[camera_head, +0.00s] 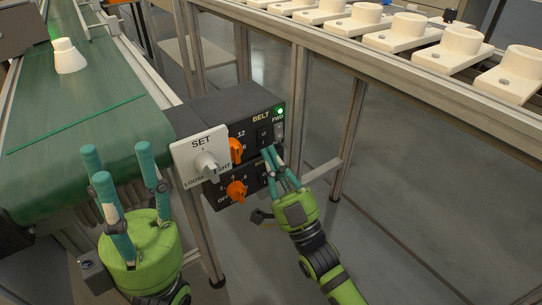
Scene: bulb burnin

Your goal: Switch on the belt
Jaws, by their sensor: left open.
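The black belt control box (258,103) is fixed beside the conveyor and bears the label BELT. A green lamp (280,111) glows by the word FWD, with a small grey switch (279,131) below it. My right gripper (271,151) has its fingers close together, with the tips at the lower right of the box's face, below the switch. I cannot tell whether they touch the box. My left gripper (118,160) is open and empty in front of the green belt (70,105).
A white SET panel with a knob (206,164) and two orange knobs, an upper one (236,150) and a lower one (237,190), sit left of my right gripper. A white socket-like piece (67,56) stands on the belt. A rack rail (400,75) with several white holders runs at upper right.

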